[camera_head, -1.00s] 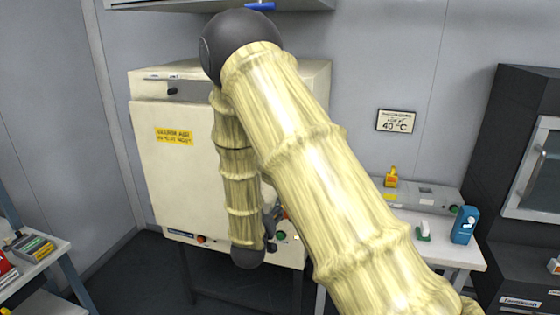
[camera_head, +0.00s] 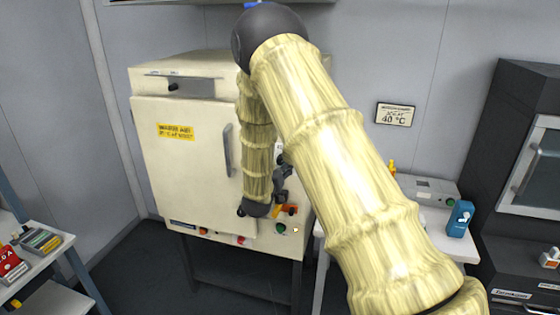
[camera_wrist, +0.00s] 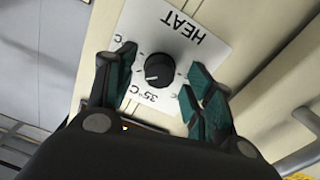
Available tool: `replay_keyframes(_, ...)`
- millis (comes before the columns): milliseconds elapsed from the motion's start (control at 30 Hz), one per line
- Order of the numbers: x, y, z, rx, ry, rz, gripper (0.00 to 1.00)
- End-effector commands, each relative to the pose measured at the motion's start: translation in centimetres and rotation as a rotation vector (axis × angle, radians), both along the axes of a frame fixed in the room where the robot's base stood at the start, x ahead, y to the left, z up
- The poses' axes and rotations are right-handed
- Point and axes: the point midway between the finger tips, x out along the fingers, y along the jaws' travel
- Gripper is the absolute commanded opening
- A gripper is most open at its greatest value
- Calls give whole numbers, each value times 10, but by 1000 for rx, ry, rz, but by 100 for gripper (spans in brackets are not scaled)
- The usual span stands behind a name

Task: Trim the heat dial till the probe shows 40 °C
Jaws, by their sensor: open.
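The heat dial (camera_wrist: 159,70) is a round black knob on a white plate marked HEAT, seen in the wrist view. A 35 °C mark is on the plate, and a pale pointer line shows on the knob. My gripper (camera_wrist: 158,82) is open, its teal-padded fingers on either side of the dial with gaps to it. In the head view my gripper (camera_head: 282,188) is at the right side of the cream oven (camera_head: 190,130), partly hidden by my arm. I cannot make out a probe reading.
A white side table (camera_head: 430,215) at right holds a grey box (camera_head: 428,188) and a blue device (camera_head: 460,218). Another table (camera_head: 40,255) with small items stands at left. The oven door has a vertical handle (camera_head: 228,150).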

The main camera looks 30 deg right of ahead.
Motion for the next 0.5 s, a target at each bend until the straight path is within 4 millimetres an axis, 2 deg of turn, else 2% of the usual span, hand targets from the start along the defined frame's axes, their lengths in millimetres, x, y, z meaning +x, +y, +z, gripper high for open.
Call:
replay_keyframes(200,8,-9,1,-1,0,1,53)
replay_keyframes(500,9,-10,0,-1,0,1,51)
